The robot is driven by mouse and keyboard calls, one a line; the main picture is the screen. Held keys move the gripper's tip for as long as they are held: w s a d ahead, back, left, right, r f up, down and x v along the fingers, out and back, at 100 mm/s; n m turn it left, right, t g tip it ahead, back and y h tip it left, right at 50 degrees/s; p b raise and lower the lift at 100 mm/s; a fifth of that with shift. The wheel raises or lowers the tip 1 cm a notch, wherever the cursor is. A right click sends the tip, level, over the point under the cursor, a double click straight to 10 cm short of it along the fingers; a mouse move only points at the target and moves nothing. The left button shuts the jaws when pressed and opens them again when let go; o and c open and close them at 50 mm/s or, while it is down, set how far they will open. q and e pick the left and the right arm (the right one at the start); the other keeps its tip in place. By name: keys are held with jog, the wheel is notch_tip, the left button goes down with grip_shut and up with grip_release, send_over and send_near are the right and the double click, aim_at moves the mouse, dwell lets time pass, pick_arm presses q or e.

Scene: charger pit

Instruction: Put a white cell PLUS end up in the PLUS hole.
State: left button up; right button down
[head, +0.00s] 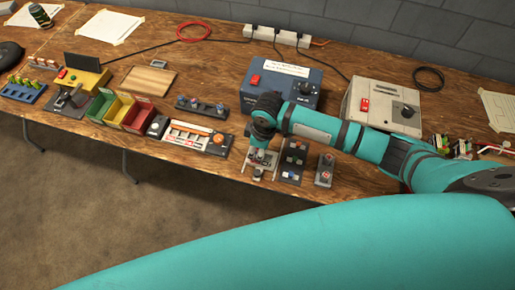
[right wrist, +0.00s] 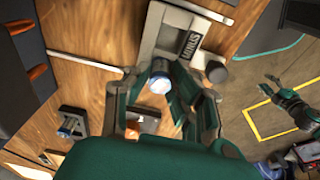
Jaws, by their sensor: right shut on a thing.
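My right gripper (head: 259,150) reaches down over a small light-coloured holder (head: 256,172) near the front edge of the bench. A PLUS label and hole cannot be made out, and the cell's polarity cannot be read. A small teal arm with a dark gripper (right wrist: 270,84), apparently my left, shows at the right; its jaws are too small to judge.
A dark block with small parts (head: 293,160) and a grey block (head: 324,170) stand close to the right. A blue box (head: 283,82) and a beige box (head: 380,102) stand behind. Coloured bins (head: 118,112) are at the left. The bench's front edge is near the gripper.

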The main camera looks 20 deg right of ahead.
jog(key=shift+f, duration=0.25)
dwell(0.5)
jog(key=c, duration=1.1)
grip_release()
jog(key=shift+o, duration=0.2)
jog(key=shift+r, duration=0.1)
jog(key=shift+r+p, duration=3.45)
jog(key=shift+p, duration=0.7)
